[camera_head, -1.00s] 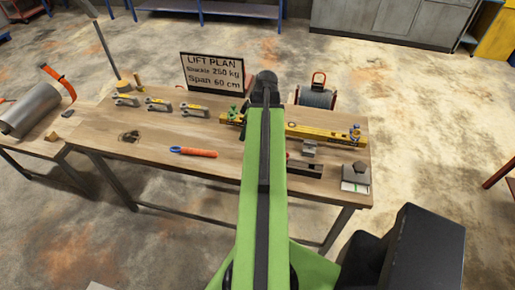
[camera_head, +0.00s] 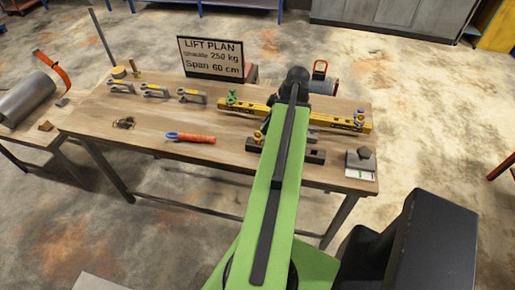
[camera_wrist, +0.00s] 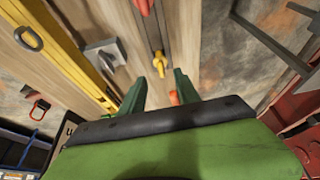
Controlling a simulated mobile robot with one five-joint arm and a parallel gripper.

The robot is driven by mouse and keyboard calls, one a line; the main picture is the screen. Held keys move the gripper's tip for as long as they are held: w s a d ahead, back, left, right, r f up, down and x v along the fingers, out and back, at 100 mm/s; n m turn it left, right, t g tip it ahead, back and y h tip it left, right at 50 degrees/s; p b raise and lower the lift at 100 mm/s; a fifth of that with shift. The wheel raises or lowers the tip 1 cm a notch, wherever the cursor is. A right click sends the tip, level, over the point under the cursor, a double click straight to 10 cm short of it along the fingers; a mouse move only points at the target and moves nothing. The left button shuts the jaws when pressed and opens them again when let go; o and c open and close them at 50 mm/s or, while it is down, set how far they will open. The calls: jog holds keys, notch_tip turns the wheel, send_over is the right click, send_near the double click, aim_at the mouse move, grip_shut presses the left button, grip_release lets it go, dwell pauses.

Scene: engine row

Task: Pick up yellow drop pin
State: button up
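The yellow drop pin (camera_wrist: 159,66) stands on a dark rail in the wrist view, just ahead of my fingertips. I take the small yellow piece (camera_head: 258,137) on the dark rail in the head view, left of my arm, to be the same pin. My gripper (camera_wrist: 160,79) is open, with its two green fingers spread and nothing visibly held between them. The pin lies roughly in line with the gap between them and looks clear of both. In the head view my arm hides the gripper's fingers.
The dark rail (camera_head: 310,155) lies near the table's front edge. Behind it is a long yellow beam (camera_head: 325,121). An orange-handled tool (camera_head: 190,138) lies left on the wooden table (camera_head: 200,156). Several shackles and a lift plan sign (camera_head: 211,59) stand farther back.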

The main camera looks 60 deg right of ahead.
aim_at(259, 131)
jog(key=b+x, duration=0.4)
jog(key=x, duration=0.1)
jog(key=b+x, duration=0.1)
jog(key=x, duration=0.2)
jog(key=shift+w+a+b, duration=0.15)
jog(key=shift+w+b, duration=0.2)
jog(key=shift+b, duration=0.05)
jog(key=shift+r, duration=0.25)
jog(key=shift+c, duration=0.5)
grip_shut()
